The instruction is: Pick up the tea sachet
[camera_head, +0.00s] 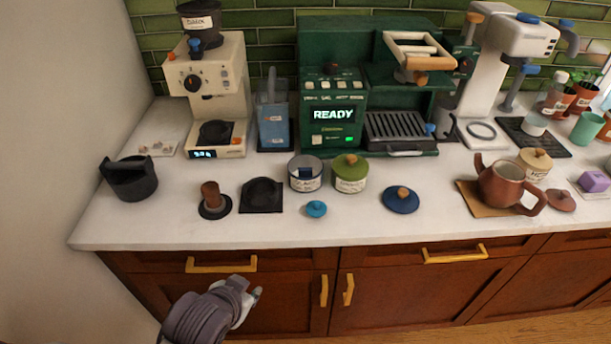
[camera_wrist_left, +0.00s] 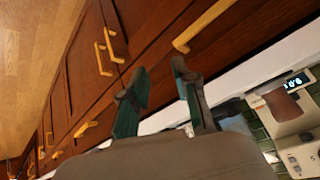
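No object is clearly recognisable as the tea sachet. A small purple block-like item (camera_head: 594,181) sits on the counter at the far right edge of the head view; I cannot tell whether it is the sachet. My left gripper (camera_head: 252,297) is in front of the lower cabinets, below the counter edge and far left of the purple item. In the left wrist view its two fingers (camera_wrist_left: 160,82) are apart with nothing between them. My right gripper is in neither view.
The white counter (camera_head: 330,222) has a clear front strip. A brown teapot (camera_head: 502,184) stands on a brown mat near the purple item. Canisters (camera_head: 350,173), a blue lid (camera_head: 401,199) and coffee machines (camera_head: 332,110) fill the middle and back. Yellow handles (camera_head: 222,264) stick out from the drawers.

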